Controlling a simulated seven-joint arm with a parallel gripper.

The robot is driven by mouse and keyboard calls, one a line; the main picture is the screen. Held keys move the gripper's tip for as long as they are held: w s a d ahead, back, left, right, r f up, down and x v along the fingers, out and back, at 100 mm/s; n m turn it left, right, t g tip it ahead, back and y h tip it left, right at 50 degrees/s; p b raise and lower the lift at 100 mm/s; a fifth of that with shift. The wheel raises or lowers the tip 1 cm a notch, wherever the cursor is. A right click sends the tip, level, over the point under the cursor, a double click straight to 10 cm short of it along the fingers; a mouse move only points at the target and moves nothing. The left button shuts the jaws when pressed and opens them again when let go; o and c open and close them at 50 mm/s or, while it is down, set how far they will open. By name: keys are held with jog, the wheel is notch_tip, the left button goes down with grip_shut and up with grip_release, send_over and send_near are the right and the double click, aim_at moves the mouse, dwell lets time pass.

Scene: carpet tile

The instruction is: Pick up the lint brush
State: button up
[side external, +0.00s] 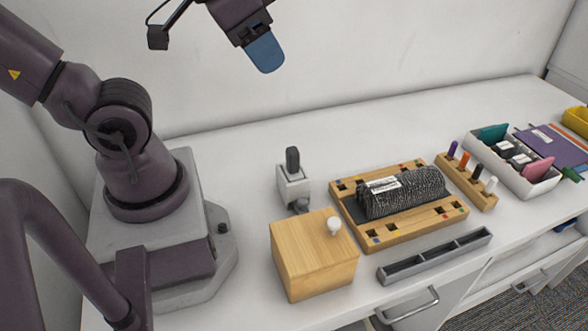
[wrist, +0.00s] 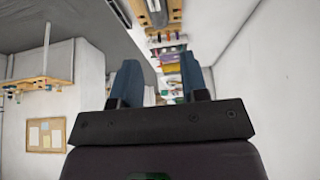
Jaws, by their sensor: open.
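A dark upright handle (side external: 293,160) stands in a small pale grey holder (side external: 292,190) behind the wooden box; it may be the lint brush, but the brush head does not show and I cannot be sure. My gripper (side external: 264,55) is high above the table near the back wall, well above and slightly left of the holder, touching nothing. In the wrist view my gripper (wrist: 160,78) shows two blue fingers wide apart with nothing held between them. That view looks across the room and the handle cannot be made out there.
A wooden box (side external: 314,260) with a white knob stands in front of the holder. A wooden frame (side external: 440,218) holds a dark curled carpet piece (side external: 400,193). A grey trough (side external: 435,256), marker rack (side external: 466,185) and white tray (side external: 540,185) lie to the right. The back table strip is clear.

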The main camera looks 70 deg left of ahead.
jog(key=shift+o, duration=1.3)
jog(key=shift+d, duration=0.1)
